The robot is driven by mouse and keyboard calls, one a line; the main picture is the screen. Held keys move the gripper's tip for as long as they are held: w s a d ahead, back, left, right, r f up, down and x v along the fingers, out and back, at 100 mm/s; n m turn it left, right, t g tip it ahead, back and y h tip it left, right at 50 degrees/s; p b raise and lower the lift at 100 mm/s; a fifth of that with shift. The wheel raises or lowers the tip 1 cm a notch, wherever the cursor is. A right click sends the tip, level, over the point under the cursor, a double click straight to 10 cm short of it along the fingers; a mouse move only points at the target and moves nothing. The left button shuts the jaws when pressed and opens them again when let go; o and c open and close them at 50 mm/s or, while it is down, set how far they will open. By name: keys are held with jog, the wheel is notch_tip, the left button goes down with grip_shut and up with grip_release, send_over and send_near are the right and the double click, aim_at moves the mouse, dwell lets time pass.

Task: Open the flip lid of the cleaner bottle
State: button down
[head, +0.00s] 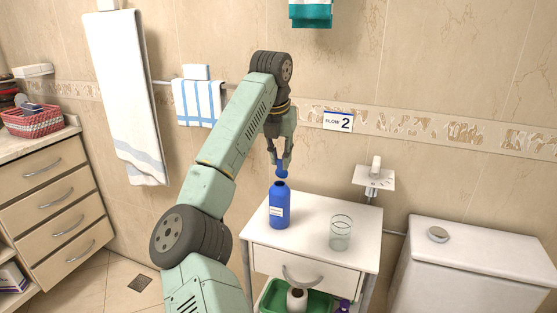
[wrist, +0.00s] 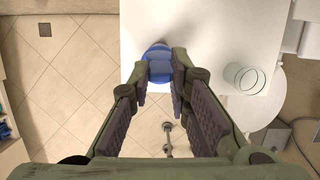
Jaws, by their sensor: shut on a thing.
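The blue cleaner bottle (head: 279,208) stands upright on the white cabinet, with a pale label on its front. Its top looks dark, like an open mouth. My gripper (head: 281,165) points down above the bottle and is shut on the small blue lid (head: 281,172). The lid appears just above the bottle's neck; I cannot tell whether it is still joined to the bottle. In the wrist view, blue (wrist: 157,53) shows at and beyond the fingertips (wrist: 160,70), which partly hide it.
A clear glass (head: 341,233) stands right of the bottle on the white cabinet top (head: 313,210). The wall with a holder (head: 374,178) is behind. A green bin (head: 283,298) with bottles is below the drawer. The toilet tank (head: 480,255) is at right.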

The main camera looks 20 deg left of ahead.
jog(key=shift+w+g, duration=0.55)
jog(key=shift+g, duration=0.25)
jog(key=shift+w, duration=0.1)
jog(key=c, duration=1.5)
grip_release()
notch_tip(320, 180, up, 6)
jog(key=shift+d+f, duration=0.1)
jog(key=shift+f, duration=0.05)
jog(key=shift+s+r, duration=0.35)
jog(key=shift+r, duration=0.55)
